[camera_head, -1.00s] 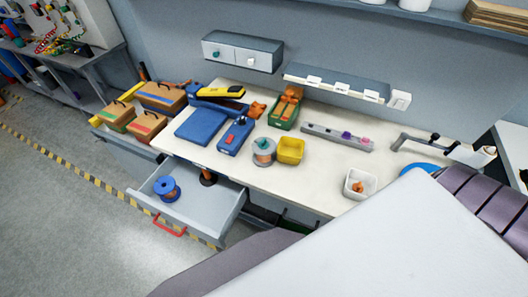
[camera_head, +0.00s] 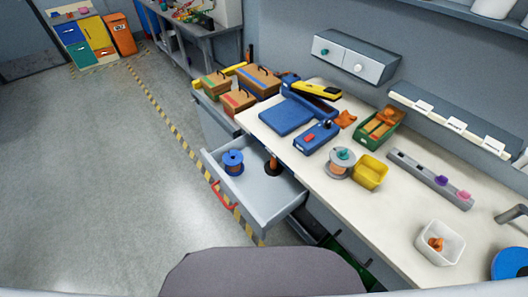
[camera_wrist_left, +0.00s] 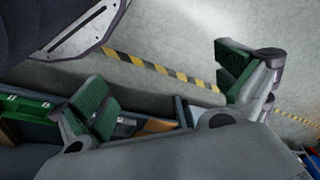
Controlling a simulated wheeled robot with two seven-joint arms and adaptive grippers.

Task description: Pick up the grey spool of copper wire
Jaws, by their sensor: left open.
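A grey spool (camera_head: 340,163) with a teal spot on top stands on the white worktop, left of a yellow bin; its wire is mostly hidden from above. A blue spool (camera_head: 233,162) of copper wire stands in the open drawer (camera_head: 270,200). A dark spool (camera_head: 272,166) with some copper colour is beside it, partly under the worktop edge. My left gripper (camera_wrist_left: 165,88) shows only in the left wrist view; its two green-padded fingers are wide apart with nothing between them. No spool can be made out there. My right gripper is in neither view.
A white bin (camera_head: 440,242) stands nearer the front. The drawer, with a red handle (camera_head: 224,196), juts over open floor. A wall cabinet (camera_head: 355,57) hangs behind.

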